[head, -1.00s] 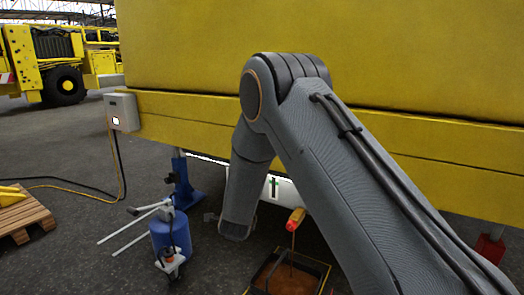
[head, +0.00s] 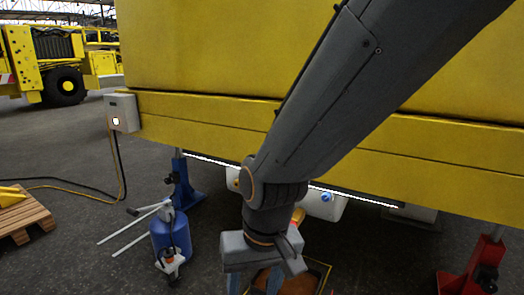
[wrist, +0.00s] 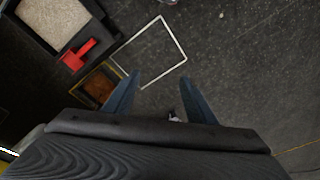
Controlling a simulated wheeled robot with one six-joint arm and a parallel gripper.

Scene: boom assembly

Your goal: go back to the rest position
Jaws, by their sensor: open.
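My gripper (head: 255,283) hangs from my arm at the bottom centre of the head view, pointing down, with the lower ends of its fingers cut off by the frame. My arm comes down from the top right across the yellow machine body (head: 200,50).
A dark-rimmed tray with brown contents (wrist: 98,88) lies near the gripper. A white square outline (wrist: 152,84) marks the floor. A grey-filled bin (wrist: 50,22) and red object (wrist: 75,54) lie beyond. A blue tank (head: 170,240), blue stand (head: 183,185) and red stand (head: 478,268) stand nearby.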

